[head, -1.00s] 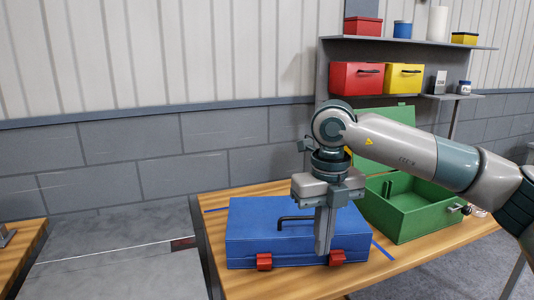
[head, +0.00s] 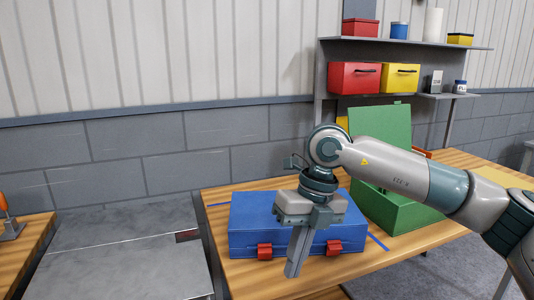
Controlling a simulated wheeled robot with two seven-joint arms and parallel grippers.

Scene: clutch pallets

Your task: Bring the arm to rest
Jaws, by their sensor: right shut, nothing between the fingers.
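My right arm reaches in from the right, and its gripper (head: 293,274) points down in front of the blue case (head: 250,215). The gripper is shut and empty. The blue case lies closed on the wooden table, with two red latches on its front; my gripper covers part of its top and front. The green box (head: 403,213) stands behind my forearm with its lid (head: 380,130) upright; my arm hides most of its inside. My left gripper is not in view.
A grey shelf (head: 400,44) at the back holds red and yellow boxes and small containers. The wooden table (head: 360,270) has bare room at its front. A grey surface (head: 120,255) lies at left, with an orange-handled tool (head: 8,218) on another wooden table.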

